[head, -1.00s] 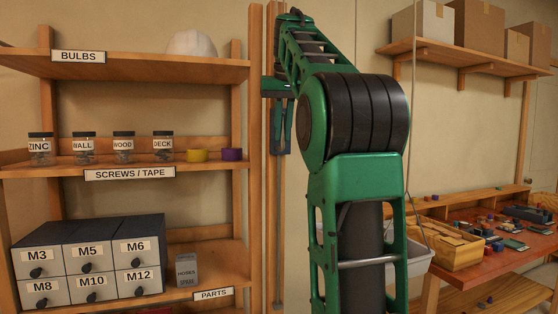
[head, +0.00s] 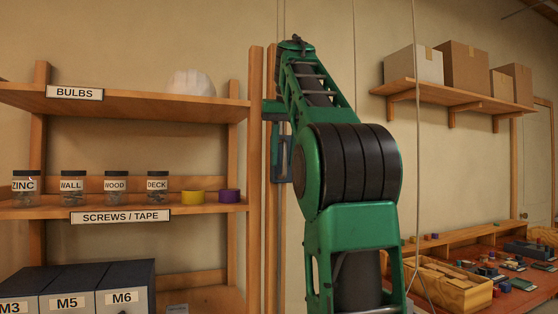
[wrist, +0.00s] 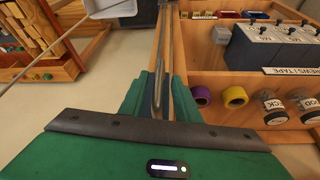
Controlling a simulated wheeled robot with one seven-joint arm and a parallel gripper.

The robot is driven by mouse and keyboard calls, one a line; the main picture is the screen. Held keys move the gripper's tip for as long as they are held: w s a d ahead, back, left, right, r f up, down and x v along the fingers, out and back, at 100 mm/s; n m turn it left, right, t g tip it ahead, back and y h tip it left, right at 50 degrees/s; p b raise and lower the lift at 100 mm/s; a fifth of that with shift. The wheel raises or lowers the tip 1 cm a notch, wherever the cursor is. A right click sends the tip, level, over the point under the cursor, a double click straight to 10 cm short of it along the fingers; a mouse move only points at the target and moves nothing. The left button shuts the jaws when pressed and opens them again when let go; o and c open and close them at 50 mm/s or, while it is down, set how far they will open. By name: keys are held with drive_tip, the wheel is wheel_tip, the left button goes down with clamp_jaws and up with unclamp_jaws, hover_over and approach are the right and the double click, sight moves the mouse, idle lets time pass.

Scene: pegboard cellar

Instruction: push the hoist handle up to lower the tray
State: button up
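My gripper (wrist: 160,100) shows in the wrist view as two green fingers close together, with a thin grey metal bar between them. This bar looks like the hoist handle (wrist: 157,88), and the fingers appear closed on it. In the head view my gripper (head: 277,110) is at the wooden upright, left of my green arm, which partly covers it. The pale hoist tray (wrist: 110,9) shows at the top of the wrist view, cut off by the edge. The tray is out of the head view.
A shelf unit (head: 150,97) with jars, tape rolls and drawers stands to the left, close to my gripper. A workbench (head: 520,300) with small parts is at the right, under a shelf of boxes (head: 450,92). A thin cord (head: 416,150) hangs right of my arm.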

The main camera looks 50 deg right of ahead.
drive_tip(key=shift+a+r, duration=0.2)
drive_tip(key=shift+r, duration=0.3)
drive_tip(key=shift+s+a, duration=0.25)
drive_tip(key=shift+s, duration=0.05)
drive_tip(key=s+a, duration=0.6)
drive_tip(key=s, duration=0.3)
drive_tip(key=shift+s+a, duration=0.15)
drive_tip(key=shift+a, duration=0.2)
